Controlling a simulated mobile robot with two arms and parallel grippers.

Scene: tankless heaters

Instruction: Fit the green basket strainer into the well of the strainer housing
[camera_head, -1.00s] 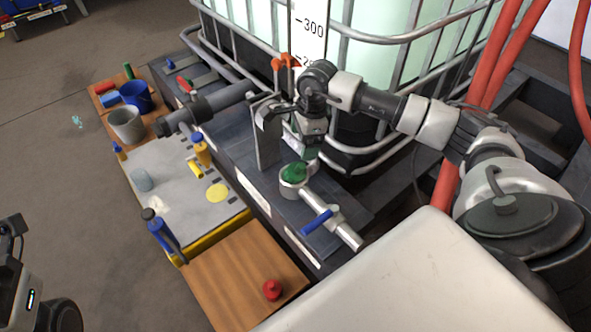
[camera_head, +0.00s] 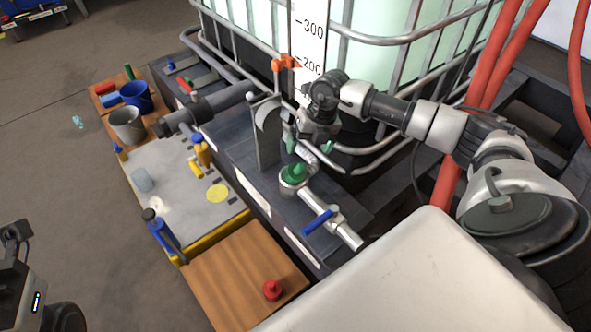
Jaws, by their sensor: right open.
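The green basket strainer (camera_head: 292,173) sits in the mouth of the strainer housing (camera_head: 290,188), its top standing above the rim. How deep it is seated and whether it is level I cannot tell. The housing's grey pipe with a blue lever handle (camera_head: 317,222) runs toward the lower right. My right gripper (camera_head: 309,147) is open and empty, with its green-tipped fingers spread above and just behind the strainer, apparently clear of it. Part of my left arm shows at the lower left edge; its fingers are out of frame.
A grey upright plate (camera_head: 267,135) stands close behind and left of the housing. The caged tank (camera_head: 370,40) is behind my right gripper. A red knobbed part (camera_head: 272,290) lies on the wooden board (camera_head: 235,275). A blue bottle (camera_head: 160,235) stands left.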

